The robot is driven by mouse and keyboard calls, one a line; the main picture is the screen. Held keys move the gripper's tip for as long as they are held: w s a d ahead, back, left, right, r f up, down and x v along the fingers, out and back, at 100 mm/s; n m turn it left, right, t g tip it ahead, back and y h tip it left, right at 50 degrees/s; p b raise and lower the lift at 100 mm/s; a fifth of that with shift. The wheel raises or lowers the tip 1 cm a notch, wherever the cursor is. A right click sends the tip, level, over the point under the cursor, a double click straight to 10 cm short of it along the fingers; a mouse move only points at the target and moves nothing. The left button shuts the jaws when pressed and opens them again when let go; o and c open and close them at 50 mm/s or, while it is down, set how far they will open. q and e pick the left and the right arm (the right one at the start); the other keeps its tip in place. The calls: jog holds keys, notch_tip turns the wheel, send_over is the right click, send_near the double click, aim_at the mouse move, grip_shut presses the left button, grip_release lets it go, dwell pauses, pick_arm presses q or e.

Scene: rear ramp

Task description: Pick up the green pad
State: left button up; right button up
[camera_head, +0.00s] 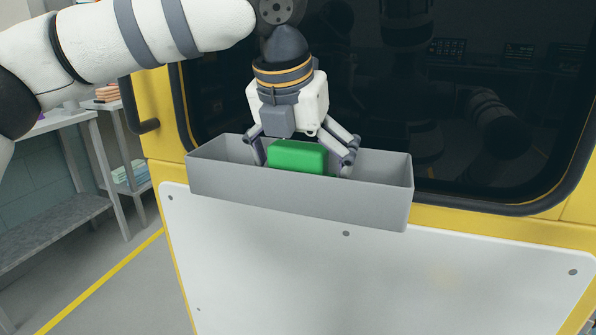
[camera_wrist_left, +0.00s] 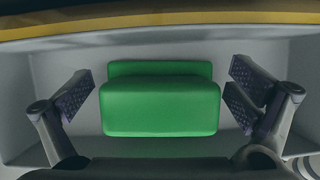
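The green pad (camera_head: 297,156) stands in the grey bin (camera_head: 300,205), its upper part showing above the bin's front wall. Its lower part is hidden by that wall in the head view. My left gripper (camera_head: 302,158) points down into the bin with one finger on each side of the pad. In the left wrist view the green pad (camera_wrist_left: 160,104) lies between the two fingers of my left gripper (camera_wrist_left: 160,103). A gap shows on both sides, so the gripper is open and not touching the pad. My right gripper is not in view.
The bin is fixed above a white panel (camera_head: 390,280) on a yellow machine, below a dark window (camera_head: 470,130). The bin's walls are close around the gripper. A grey metal shelf (camera_head: 60,215) stands at the left. The bin's right end looks empty.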

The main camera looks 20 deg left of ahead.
aim_at(304, 143)
pick_arm(q)
jog(key=c, duration=1.1)
jog(key=shift+o, duration=0.2)
jog(key=shift+r, duration=0.1)
jog(key=shift+r, duration=0.25)
jog(key=r, duration=0.3)
jog(key=shift+s+d+r, duration=0.2)
jog(key=s+d+r, duration=0.6)
jog(key=s+r, duration=0.3)
jog(key=s, duration=0.3)
